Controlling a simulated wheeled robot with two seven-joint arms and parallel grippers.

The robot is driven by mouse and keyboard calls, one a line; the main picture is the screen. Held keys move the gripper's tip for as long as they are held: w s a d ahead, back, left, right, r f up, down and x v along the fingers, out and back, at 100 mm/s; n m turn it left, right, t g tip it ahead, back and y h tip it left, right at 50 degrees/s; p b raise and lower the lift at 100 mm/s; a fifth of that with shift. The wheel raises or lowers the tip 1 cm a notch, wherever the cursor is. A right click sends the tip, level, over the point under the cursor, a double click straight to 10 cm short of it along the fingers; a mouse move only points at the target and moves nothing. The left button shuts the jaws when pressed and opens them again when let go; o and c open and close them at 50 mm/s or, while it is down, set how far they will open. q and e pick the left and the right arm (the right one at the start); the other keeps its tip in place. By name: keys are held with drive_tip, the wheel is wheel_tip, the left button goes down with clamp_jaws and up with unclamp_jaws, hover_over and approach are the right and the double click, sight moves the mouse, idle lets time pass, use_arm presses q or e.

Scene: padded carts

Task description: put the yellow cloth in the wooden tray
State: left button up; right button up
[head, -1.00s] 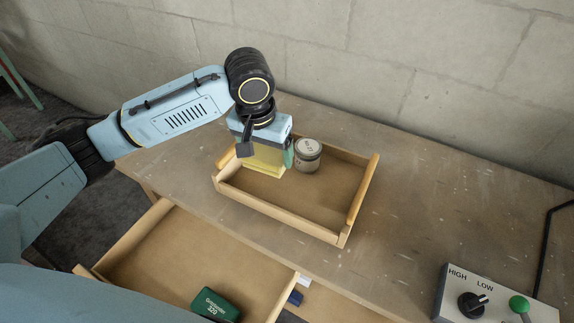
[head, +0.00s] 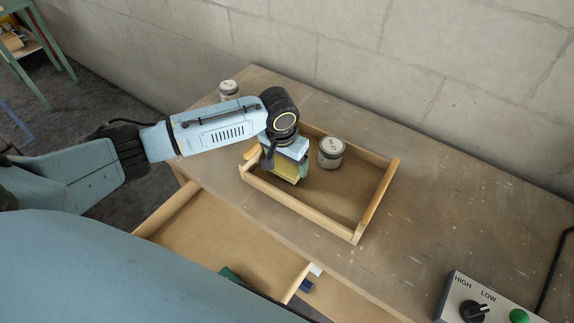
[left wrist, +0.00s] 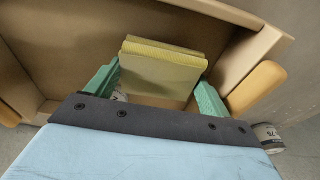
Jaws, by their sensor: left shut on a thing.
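The yellow cloth (head: 285,171) is a folded block, held between the green fingers of my left gripper (head: 288,178). In the left wrist view the cloth (left wrist: 160,68) shows upright between both fingers. The wooden tray (head: 300,208) sits on the workbench. My left gripper and the cloth are over the tray's left part, inside its walls in the picture; whether the cloth touches the tray floor I cannot tell. The tray's walls also show in the left wrist view (left wrist: 240,72). My right gripper is in neither view.
A lidded jar (head: 331,154) stands in the tray, right of the gripper. Another jar (head: 229,89) stands at the bench's far left. An open drawer (head: 215,235) juts out below, with a partly hidden green box (head: 229,273). A control box (head: 480,300) is at bottom right.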

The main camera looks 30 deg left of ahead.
sight(282, 167)
use_arm(q)
drive_tip(key=shift+f, duration=0.9)
drive_tip(key=o, duration=0.9)
drive_tip(key=shift+f, duration=0.1)
wheel_tip(282, 167, up, 12)
drive_tip(key=s+p, duration=0.1)
drive_tip(key=p, duration=0.1)
drive_tip(key=shift+s, duration=0.4)
drive_tip(key=shift+a, duration=0.1)
